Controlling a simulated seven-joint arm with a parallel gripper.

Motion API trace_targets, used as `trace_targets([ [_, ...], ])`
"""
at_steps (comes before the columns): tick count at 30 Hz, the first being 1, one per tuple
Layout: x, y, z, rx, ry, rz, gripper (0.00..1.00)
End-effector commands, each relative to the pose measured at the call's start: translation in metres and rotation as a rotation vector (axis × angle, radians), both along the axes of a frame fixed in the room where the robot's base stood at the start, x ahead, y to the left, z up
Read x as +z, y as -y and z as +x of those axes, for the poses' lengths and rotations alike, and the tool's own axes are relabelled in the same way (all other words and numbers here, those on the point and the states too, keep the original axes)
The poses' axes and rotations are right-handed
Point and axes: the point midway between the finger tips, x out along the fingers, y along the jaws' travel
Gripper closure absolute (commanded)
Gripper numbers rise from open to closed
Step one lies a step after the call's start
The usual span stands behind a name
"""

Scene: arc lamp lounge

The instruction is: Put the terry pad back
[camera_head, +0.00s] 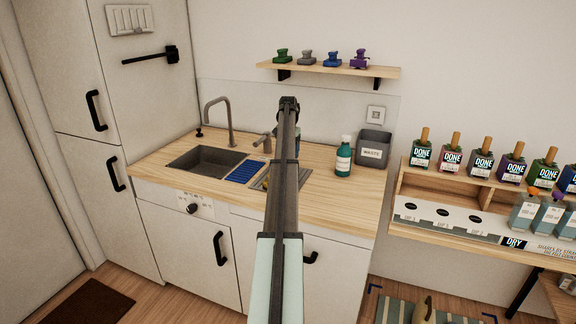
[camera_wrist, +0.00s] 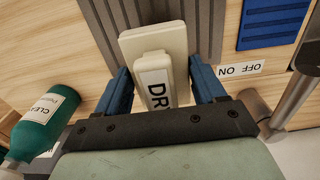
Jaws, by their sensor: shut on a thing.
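In the wrist view a cream pad block (camera_wrist: 152,46) with a raised grip and a label reading "DR", partly cut off, sits between the two blue fingers of my gripper (camera_wrist: 160,78). I take it to be the terry pad. My gripper is shut on its grip. The block's underside is hidden, so I cannot tell whether it touches the grey ribbed tray (camera_wrist: 100,18) beyond it. In the head view my arm hides the gripper and pad over the counter. A "DRY" label (camera_head: 515,243) is on the rack's front at the right.
A blue ribbed mat (camera_head: 245,172) lies between the sink (camera_head: 205,161) and the grey ribbed tray (camera_head: 262,181). A green bottle (camera_head: 344,158) and a grey waste bin (camera_head: 373,149) stand right of my arm. Several bottles line the rack (camera_head: 412,182). The counter's front right is clear.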

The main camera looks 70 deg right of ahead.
Motion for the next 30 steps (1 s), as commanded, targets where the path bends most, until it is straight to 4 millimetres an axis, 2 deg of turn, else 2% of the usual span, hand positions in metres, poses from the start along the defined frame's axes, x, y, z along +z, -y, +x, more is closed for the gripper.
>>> trace_targets([
  [3, -0.018, -0.001, 0.000, 0.000, 0.000, 0.001, 0.59],
  [8, -0.028, 0.000, 0.000, 0.001, 0.000, 0.000, 0.59],
  [15, -0.056, -0.001, 0.000, 0.001, 0.000, 0.001, 0.59],
  [29, -0.063, 0.000, 0.000, 0.001, 0.000, 0.000, 0.59],
  [30, -0.063, 0.000, 0.000, 0.001, 0.000, 0.000, 0.27],
])
